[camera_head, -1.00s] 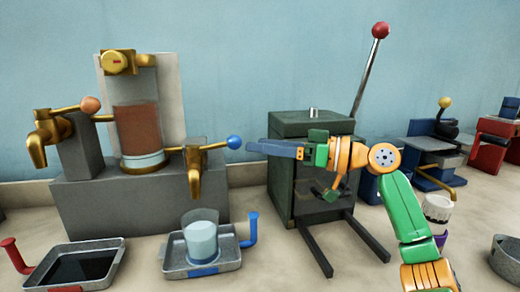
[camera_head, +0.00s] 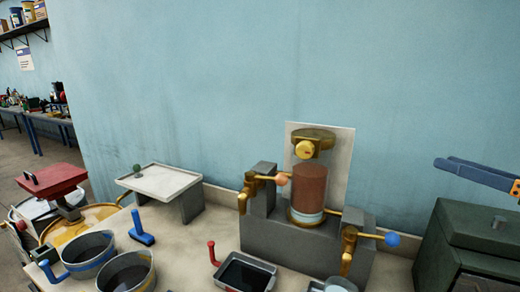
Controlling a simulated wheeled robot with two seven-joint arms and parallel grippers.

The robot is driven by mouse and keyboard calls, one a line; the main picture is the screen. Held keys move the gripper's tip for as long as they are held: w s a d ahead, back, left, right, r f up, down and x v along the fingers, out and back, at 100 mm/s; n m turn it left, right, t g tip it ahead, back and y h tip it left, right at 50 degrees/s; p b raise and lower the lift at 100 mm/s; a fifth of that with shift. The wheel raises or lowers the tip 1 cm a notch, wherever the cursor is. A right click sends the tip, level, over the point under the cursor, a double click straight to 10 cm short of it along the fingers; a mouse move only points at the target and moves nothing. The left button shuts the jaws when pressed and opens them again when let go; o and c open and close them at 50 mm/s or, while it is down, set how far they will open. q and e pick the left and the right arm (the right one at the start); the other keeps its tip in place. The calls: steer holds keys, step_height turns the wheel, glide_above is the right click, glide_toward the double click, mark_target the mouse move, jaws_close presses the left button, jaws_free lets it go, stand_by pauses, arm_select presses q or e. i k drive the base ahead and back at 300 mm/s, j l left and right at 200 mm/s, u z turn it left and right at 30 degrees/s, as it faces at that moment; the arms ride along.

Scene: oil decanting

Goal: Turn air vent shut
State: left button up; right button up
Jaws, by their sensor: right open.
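The air vent appears to be the brass fitting with a round knob (camera_head: 306,150) above the decanting cylinder (camera_head: 308,188). The cylinder holds brown liquid over a thin pale layer at its foot. I cannot tell from the knob how far the vent is turned. My right gripper (camera_head: 440,163) shows only in part at the right edge, its blue fingers pointing left above the green box. It is open and empty, well to the right of the vent. My left gripper is not in view.
An orange-knobbed tap (camera_head: 250,190) and a blue-knobbed tap (camera_head: 350,240) flank the cylinder on its grey block (camera_head: 270,250). The green box (camera_head: 470,240) stands at right.

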mark_target(304, 151)
steer(key=k+j, duration=1.2)
steer(key=j, duration=0.15)
